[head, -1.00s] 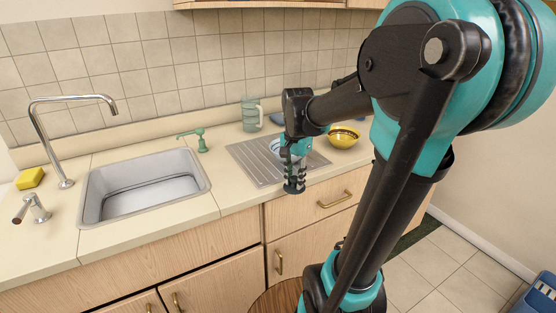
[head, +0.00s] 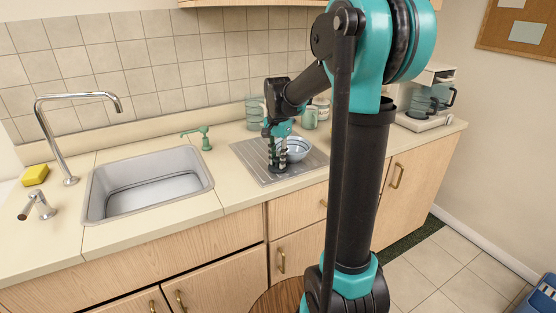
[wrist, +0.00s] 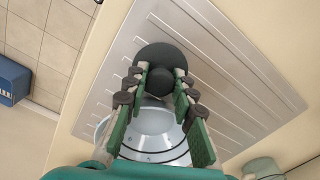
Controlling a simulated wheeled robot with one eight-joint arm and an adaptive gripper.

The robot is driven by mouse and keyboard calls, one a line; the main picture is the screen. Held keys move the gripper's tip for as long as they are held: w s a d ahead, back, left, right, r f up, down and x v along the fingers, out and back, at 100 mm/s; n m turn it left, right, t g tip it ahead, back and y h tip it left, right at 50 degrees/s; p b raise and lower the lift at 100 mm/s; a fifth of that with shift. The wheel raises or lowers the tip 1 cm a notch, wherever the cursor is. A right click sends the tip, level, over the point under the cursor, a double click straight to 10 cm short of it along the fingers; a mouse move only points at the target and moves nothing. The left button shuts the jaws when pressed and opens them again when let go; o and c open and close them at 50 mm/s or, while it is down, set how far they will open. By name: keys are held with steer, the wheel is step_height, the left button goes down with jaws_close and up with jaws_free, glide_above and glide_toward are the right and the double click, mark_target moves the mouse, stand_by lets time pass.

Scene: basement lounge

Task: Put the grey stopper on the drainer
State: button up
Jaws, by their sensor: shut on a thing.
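The dark grey stopper (wrist: 158,54), a round disc with a knob, is in the wrist view between my fingertips. My gripper (head: 277,166) is shut on its knob; the wrist view shows the green fingers (wrist: 160,80) on both sides. In the head view my gripper points down over the front left part of the drainer (head: 250,160), a ridged metal plate set in the counter. The drainer also fills much of the wrist view (wrist: 225,65). I cannot tell whether the stopper touches the drainer.
Mugs (head: 310,118) stand behind. Bare drainer shows around the stopper.

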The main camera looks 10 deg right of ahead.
mark_target(278, 159)
steer(key=shift+s+f, duration=0.1)
steer(key=shift+f, duration=0.1)
steer(key=o, duration=1)
steer(key=shift+o, duration=0.2)
step_height(278, 159, up, 12)
steer(key=shift+r, duration=0.2)
